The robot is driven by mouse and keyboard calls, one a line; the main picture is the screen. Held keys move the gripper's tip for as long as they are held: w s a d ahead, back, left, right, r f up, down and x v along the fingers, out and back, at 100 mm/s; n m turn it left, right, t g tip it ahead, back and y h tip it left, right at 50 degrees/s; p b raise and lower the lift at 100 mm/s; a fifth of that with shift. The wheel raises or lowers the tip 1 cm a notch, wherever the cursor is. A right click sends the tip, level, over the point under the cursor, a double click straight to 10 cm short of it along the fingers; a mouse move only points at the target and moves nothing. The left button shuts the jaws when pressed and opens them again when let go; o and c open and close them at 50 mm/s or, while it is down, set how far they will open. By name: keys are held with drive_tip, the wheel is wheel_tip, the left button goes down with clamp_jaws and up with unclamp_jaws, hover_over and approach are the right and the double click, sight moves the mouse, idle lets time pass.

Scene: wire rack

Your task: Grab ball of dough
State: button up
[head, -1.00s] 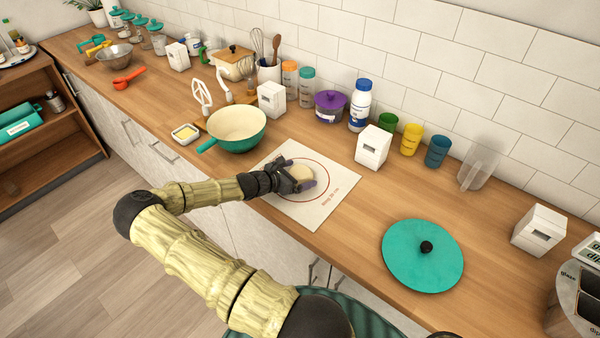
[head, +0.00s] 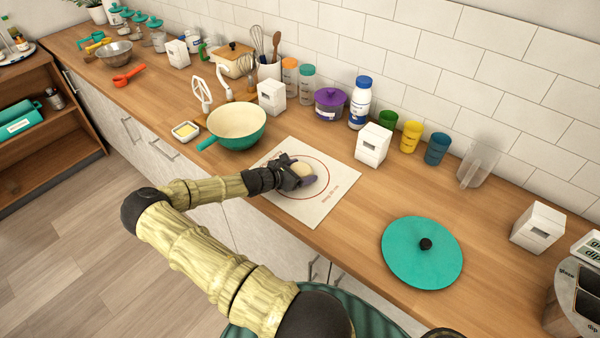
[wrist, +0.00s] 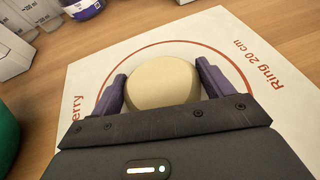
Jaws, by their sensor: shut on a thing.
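The ball of dough (head: 303,171) is pale cream and round. It is over the white mat with a red ring (head: 325,205) on the counter. In the wrist view the dough (wrist: 162,82) sits between the two purple-grey fingers of my gripper (wrist: 163,88), with one finger against each side. My gripper (head: 300,175) is shut on the dough in the head view, where the hand hides part of it. I cannot tell whether the dough touches the mat or is slightly above it.
A green-handled cream pan (head: 236,124) stands left of the mat. A white box (head: 373,146) stands behind it, and a teal lid (head: 422,254) lies to the right. Jars and cups line the wall. The counter between mat and lid is clear.

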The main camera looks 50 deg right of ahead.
sight(300, 168)
wheel_tip(300, 168, up, 10)
drive_tip(key=shift+r+b, duration=0.1)
drive_tip(key=shift+b, duration=0.85)
